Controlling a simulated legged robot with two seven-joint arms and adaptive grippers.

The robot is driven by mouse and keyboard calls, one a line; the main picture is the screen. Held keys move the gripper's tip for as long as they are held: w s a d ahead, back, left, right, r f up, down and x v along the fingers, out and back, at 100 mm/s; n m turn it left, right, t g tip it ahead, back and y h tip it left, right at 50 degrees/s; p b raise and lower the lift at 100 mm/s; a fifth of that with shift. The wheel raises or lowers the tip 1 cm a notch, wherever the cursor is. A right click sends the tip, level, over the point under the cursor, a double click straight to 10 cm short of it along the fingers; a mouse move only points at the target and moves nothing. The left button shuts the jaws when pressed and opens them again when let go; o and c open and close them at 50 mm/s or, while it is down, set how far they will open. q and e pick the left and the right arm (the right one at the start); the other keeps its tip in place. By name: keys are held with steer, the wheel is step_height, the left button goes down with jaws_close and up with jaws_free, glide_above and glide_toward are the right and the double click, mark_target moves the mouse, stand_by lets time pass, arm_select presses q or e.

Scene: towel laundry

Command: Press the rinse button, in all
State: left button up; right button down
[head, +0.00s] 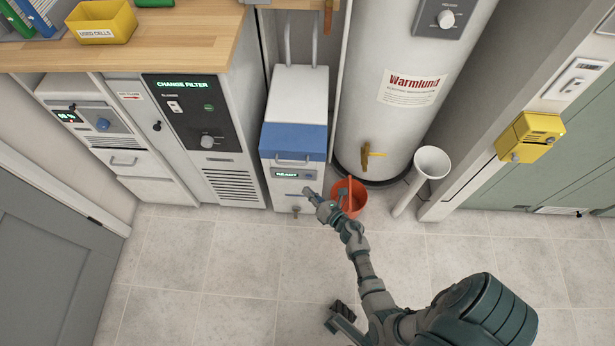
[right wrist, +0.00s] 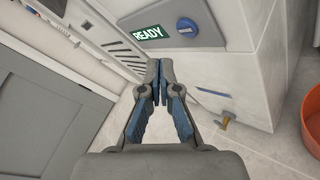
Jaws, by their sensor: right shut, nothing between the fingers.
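The white machine with a blue band (head: 293,138) stands against the wall, its small display (head: 288,174) reading READY. In the right wrist view the READY display (right wrist: 148,33) sits beside a round blue button (right wrist: 186,27) on a grey panel. My right gripper (head: 308,192) is just in front of the machine's lower front, below and right of the panel. In the right wrist view its fingertips (right wrist: 160,66) are together with nothing between them, below the button and apart from it in the picture.
An orange bucket (head: 352,199) stands on the floor just right of my right gripper. A tall white water heater (head: 370,120) and a white funnel pipe (head: 431,163) are further right. A CHANGE FILTER cabinet (head: 232,178) stands left. The tiled floor in front is clear.

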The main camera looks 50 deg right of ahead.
mark_target(309, 176)
steer(key=shift+w+d+f, duration=0.1)
steer(key=shift+w+d, duration=0.6)
steer(key=shift+d, duration=0.3)
steer(key=shift+w+d, duration=0.1)
steer(key=shift+w, duration=0.05)
stand_by(0.7)
steer(key=shift+w+d, duration=0.1)
steer(key=shift+d, duration=0.1)
steer(key=shift+w+d+b, duration=0.25)
steer(key=shift+w+b, duration=0.05)
steer(key=shift+b, duration=0.05)
stand_by(0.6)
stand_by(0.3)
steer(key=shift+s+a, duration=0.55)
steer(key=shift+a, duration=0.05)
